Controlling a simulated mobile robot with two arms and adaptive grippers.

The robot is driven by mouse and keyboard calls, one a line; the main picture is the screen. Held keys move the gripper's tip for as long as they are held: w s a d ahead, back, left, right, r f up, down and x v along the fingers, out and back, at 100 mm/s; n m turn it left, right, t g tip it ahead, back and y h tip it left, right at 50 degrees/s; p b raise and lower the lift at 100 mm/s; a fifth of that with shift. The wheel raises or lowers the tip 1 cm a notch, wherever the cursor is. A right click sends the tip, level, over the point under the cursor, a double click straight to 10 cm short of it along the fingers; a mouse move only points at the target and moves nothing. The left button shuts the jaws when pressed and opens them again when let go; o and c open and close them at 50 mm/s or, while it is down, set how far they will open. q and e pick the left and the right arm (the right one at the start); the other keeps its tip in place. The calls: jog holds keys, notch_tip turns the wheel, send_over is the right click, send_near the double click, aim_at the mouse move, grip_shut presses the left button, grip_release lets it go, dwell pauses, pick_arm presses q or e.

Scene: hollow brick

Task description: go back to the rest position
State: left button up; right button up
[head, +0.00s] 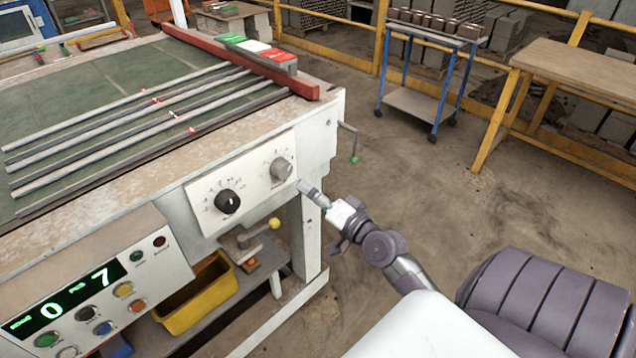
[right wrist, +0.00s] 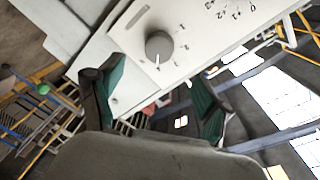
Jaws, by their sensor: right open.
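My right gripper (head: 308,190) reaches in from the lower right to the white control panel (head: 245,203) on the front of the machine table. In the right wrist view, the gripper (right wrist: 160,82) is open, with its two green-lined fingers apart and nothing between them. The grey knob (head: 281,168) is just beyond the fingertips, and it also shows in the right wrist view (right wrist: 158,44), with a white pointer mark. The fingers look clear of it. A black knob (head: 228,201) sits to its left. My left gripper is not in view.
A small crank with a green knob (head: 353,160) sticks out at the table's right corner. A yellow bin (head: 196,296) stands on the lower shelf. A blue trolley (head: 420,101) and yellow railing are behind. The floor (head: 420,185) right of the machine is clear.

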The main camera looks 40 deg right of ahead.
jog(key=shift+s, duration=0.8)
jog(key=s+a+f+n+g, duration=0.2)
jog(key=s+f+g, duration=0.15)
jog(key=f, duration=0.85)
jog(key=s+a+f+n+g, duration=0.15)
jog(key=s+f, duration=0.25)
jog(key=f, duration=0.8)
jog(key=s+a+f+n+g, duration=0.2)
jog(key=s+f+g, duration=0.2)
jog(key=f, duration=0.8)
jog(key=s+a+f+n+g, duration=0.3)
jog(key=s+f, duration=0.6)
jog(key=s, duration=0.5)
jog(key=s+a+f+n+g, duration=0.4)
jog(key=s+f, duration=0.5)
jog(key=s, duration=0.5)
jog(key=shift+s+a+n, duration=0.15)
jog(key=shift+a+n, duration=0.6)
